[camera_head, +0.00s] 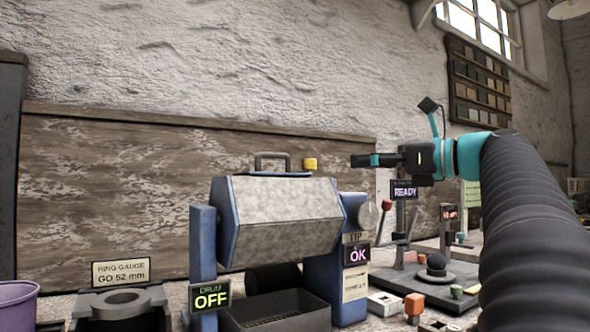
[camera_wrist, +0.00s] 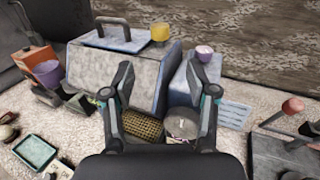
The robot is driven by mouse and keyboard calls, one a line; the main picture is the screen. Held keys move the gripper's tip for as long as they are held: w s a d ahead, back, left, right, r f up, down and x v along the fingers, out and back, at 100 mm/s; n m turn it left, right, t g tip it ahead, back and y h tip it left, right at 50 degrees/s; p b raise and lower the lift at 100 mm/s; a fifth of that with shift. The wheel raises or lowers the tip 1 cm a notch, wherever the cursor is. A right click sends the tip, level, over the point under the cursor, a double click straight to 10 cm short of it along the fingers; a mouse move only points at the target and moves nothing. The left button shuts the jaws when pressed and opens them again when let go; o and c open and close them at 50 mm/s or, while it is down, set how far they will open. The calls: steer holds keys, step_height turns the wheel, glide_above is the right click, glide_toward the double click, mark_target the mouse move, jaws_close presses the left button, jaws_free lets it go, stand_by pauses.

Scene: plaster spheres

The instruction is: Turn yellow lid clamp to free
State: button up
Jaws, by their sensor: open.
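The yellow lid clamp (camera_head: 310,163) is a small yellow block at the top right of the tumbling drum (camera_head: 285,215), just right of the lid handle (camera_head: 272,158). In the wrist view the clamp (camera_wrist: 160,32) shows as a yellow knob beyond my fingers, beside the handle (camera_wrist: 113,28). My gripper (camera_head: 362,160) is to the right of the clamp in the head view, at about its height in the picture, and apart from it. Its fingers are spread with nothing between them, as the wrist view (camera_wrist: 166,85) shows.
The drum hangs in a blue frame (camera_head: 203,245) above a dark tray (camera_head: 275,312). Signs read DRUM OFF (camera_head: 211,296) and TIP OK (camera_head: 357,254). A red-knobbed lever (camera_head: 387,205) and a READY display (camera_head: 404,191) stand to the right. A ring gauge (camera_head: 122,302) is at left.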

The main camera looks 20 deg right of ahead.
mark_target(315, 164)
steer(key=x, duration=1.3)
steer(key=shift+w+a, duration=0.25)
steer(key=shift+a, duration=0.05)
jaws_close()
